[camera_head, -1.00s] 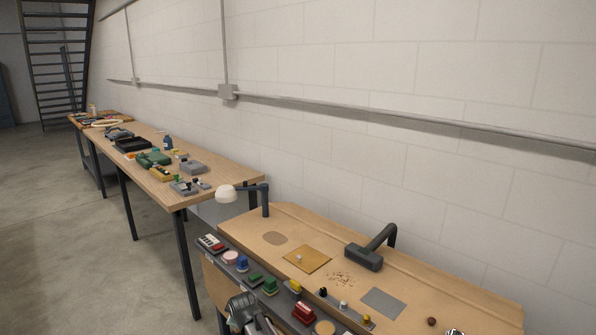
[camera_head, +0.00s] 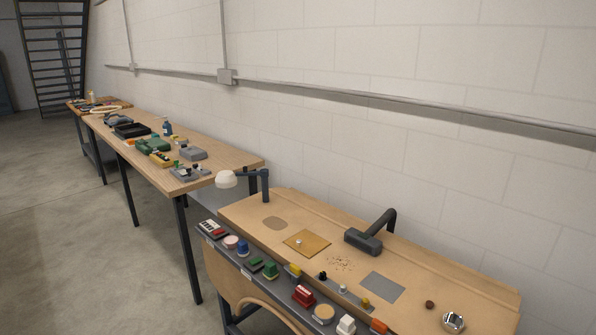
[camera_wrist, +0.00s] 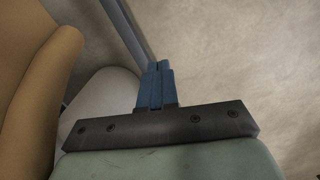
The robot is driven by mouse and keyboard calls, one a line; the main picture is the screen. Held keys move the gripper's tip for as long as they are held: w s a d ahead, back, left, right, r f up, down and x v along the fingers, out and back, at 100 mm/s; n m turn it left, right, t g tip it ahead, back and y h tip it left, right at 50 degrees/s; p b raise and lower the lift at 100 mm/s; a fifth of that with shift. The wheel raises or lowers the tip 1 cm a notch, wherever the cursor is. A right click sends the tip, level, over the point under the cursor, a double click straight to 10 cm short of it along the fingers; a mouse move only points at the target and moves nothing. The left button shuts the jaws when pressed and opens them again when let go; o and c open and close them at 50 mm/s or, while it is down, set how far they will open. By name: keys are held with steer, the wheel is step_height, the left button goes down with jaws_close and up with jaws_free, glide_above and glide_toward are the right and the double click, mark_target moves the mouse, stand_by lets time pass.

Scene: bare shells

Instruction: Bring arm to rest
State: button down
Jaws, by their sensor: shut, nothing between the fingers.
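My gripper (camera_wrist: 156,70) shows in the wrist view, with its two blue fingers pressed together and nothing between them. It points toward the pale concrete floor (camera_wrist: 240,60), close to a tan rounded edge at the left. My gripper and arm do not show in the head view.
The near workbench (camera_head: 420,265) carries a dark lamp-like tool (camera_head: 370,235), a grey plate (camera_head: 382,287) and a shiny round metal piece (camera_head: 453,321). Several coloured items line its front strip. A longer table (camera_head: 225,155) with tools stands behind at left. Open floor (camera_head: 60,240) lies left.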

steer(key=s+d+f+m+g, duration=0.1)
steer(key=s+d+m+g, duration=0.1)
steer(key=s, duration=0.6)
steer(key=s+d+f+m+g, duration=0.2)
steer(key=s+d, duration=0.2)
steer(key=s, duration=0.5)
steer(key=s+d+f+m+g, duration=0.1)
steer(key=s+d+m+g, duration=0.1)
steer(key=s, duration=0.6)
steer(key=shift+s+d+f, duration=0.2)
steer(key=shift+d+f, duration=0.05)
steer(key=shift+d, duration=0.3)
